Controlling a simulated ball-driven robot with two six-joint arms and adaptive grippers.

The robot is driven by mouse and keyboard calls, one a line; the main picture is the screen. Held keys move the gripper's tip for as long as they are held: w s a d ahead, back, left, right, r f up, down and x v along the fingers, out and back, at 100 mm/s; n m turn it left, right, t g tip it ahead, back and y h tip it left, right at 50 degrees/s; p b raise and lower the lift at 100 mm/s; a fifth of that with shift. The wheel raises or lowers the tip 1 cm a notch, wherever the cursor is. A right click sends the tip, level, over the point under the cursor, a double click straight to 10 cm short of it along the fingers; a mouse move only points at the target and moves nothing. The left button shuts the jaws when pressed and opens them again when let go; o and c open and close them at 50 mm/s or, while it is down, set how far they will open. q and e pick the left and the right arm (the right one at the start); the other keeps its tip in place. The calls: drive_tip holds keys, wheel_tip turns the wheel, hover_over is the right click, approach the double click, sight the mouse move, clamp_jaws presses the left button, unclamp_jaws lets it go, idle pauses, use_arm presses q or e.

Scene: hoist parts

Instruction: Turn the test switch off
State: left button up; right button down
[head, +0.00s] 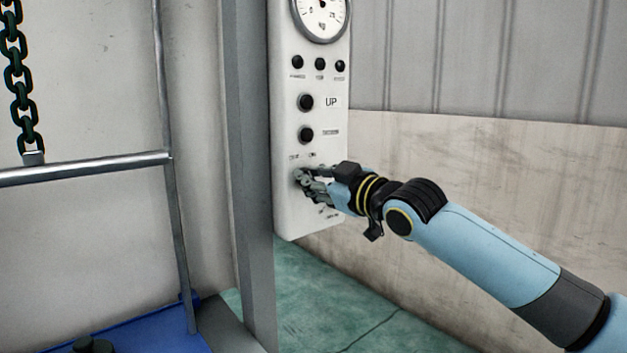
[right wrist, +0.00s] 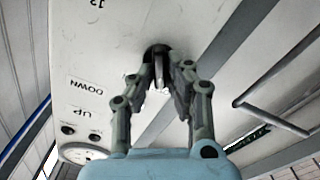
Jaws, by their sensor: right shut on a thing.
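A white control panel (head: 283,120) is fixed beside a grey post. The switch (right wrist: 155,50) is low on the panel and shows in the right wrist view as a dark round base with a small lever. My right gripper (head: 304,180) is at the panel's lower part. In the right wrist view my right gripper (right wrist: 168,75) has its fingertips closed around the switch's lever. The fingers hide most of the switch in the head view, and its labels are too small to read there. My left gripper is not in view.
Above the switch are two black push buttons (head: 306,102), one labelled UP, three small knobs (head: 319,64) and a dial gauge (head: 321,15). A grey post (head: 247,150) and metal rail (head: 85,169) stand left, with a hanging chain (head: 17,75). Green floor lies below.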

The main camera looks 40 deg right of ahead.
drive_tip(key=shift+n, duration=0.3)
drive_tip(key=c, duration=1.3)
unclamp_jaws()
drive_tip(key=shift+c, duration=0.2)
drive_tip(key=shift+s, duration=0.15)
drive_tip(key=s, duration=1.1)
drive_tip(key=shift+s+d, duration=0.35)
drive_tip(key=shift+d, duration=0.05)
